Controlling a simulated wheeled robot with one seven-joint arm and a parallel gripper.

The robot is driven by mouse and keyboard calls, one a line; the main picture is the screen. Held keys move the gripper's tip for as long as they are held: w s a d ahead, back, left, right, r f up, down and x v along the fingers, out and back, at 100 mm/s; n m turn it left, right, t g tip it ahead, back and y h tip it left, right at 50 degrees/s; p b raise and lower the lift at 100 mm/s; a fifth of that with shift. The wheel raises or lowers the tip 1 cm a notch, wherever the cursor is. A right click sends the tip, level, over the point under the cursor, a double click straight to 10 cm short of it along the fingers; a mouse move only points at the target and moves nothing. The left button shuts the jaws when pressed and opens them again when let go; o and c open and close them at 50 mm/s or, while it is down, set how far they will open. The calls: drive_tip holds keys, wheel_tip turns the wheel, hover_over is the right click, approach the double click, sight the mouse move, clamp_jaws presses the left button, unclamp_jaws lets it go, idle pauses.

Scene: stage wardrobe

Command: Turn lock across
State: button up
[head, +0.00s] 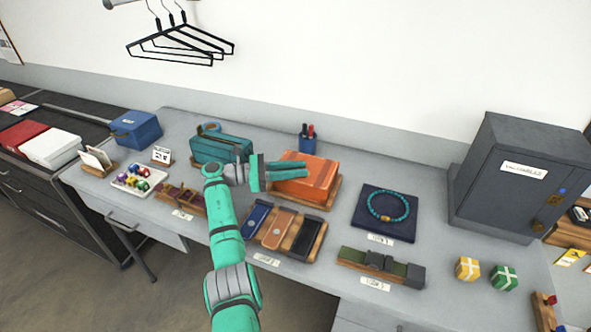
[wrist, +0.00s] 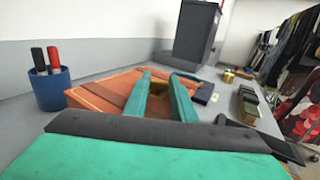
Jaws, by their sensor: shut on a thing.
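An orange bag (head: 318,186) with a brown strap lies on a wooden board (head: 322,206) in the middle of the grey counter; it also shows in the wrist view (wrist: 100,94). My gripper (head: 304,169) reaches over it from the left. In the wrist view its two teal fingers (wrist: 162,76) extend across the bag's top, with a narrow gap between the tips. They are shut on a small part at the bag, which appears to be its lock. The lock itself is hidden by the fingers, so its angle cannot be told.
A teal case (head: 222,147) stands left of the bag and a blue pen cup (head: 307,143) behind it. Phone-like cases (head: 277,229) lie in front. A necklace on a dark pad (head: 370,222) and a grey cabinet (head: 497,190) stand to the right.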

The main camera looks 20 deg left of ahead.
drive_tip(key=shift+d+f, duration=0.1)
drive_tip(key=shift+d, duration=0.05)
drive_tip(key=o, duration=1.1)
drive_tip(key=shift+c, duration=0.2)
drive_tip(key=shift+r, duration=0.45)
wheel_tip(320, 180, up, 2)
drive_tip(key=shift+r, duration=0.25)
drive_tip(key=s+d+r, duration=0.4)
drive_tip(key=s+r, duration=0.5)
drive_tip(key=s, duration=0.4)
drive_tip(key=shift+s+r, duration=0.2)
drive_tip(key=shift+r, duration=0.1)
drive_tip(key=shift+c, duration=0.7)
